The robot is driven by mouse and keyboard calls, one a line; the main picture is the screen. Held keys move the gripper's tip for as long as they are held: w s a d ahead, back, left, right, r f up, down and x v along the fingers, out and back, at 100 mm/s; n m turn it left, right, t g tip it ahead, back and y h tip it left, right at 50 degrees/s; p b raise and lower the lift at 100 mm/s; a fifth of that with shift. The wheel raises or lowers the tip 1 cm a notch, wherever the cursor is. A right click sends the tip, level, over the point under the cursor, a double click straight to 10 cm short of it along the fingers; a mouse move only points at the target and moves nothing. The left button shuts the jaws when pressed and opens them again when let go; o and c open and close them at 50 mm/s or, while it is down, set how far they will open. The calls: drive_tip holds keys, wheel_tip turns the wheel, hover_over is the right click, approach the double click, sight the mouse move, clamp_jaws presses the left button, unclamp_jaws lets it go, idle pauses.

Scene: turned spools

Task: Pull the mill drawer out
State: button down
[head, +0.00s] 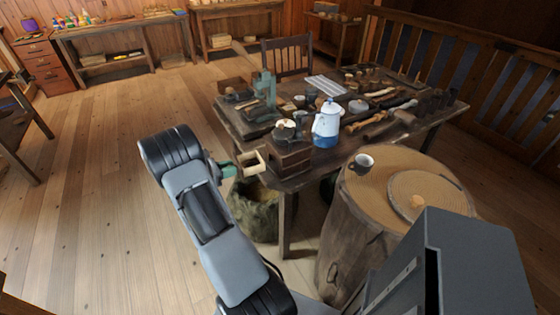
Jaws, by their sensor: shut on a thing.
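The coffee mill (289,156) is a dark wooden box with a round metal top, standing at the near left corner of the workbench. Its drawer (251,162) shows as a small pale open box, sticking out to the left of the mill body past the bench edge. My gripper (233,168), greenish at the tip, is at the outer left end of the drawer and is shut on it. The knob or front face between the fingers is hidden or too small to make out.
A white and blue enamel pot (327,124) stands right beside the mill. The workbench (345,160) is crowded with tools. A sack (254,210) sits below the drawer. The floor at left is clear.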

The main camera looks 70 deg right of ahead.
drive_tip(key=shift+w+a+r, duration=0.1)
drive_tip(key=shift+r, duration=0.1)
drive_tip(key=w+d+f+b, duration=0.1)
drive_tip(key=w+d+b, duration=0.4)
drive_tip(key=w+d, duration=0.4)
drive_tip(key=shift+w+f, duration=0.2)
drive_tip(key=shift+w, duration=1.3)
idle(0.8)
idle(0.4)
hover_over(244, 152)
drive_tip(key=shift+a+f+b, duration=0.15)
drive_tip(key=shift+f+b, duration=0.2)
drive_tip(key=shift+f, duration=0.1)
idle(1.4)
drive_tip(key=shift+s, duration=0.1)
drive_tip(key=shift+f, duration=0.1)
idle(0.3)
drive_tip(key=shift+f+b, duration=1.2)
drive_tip(key=shift+f, duration=0.6)
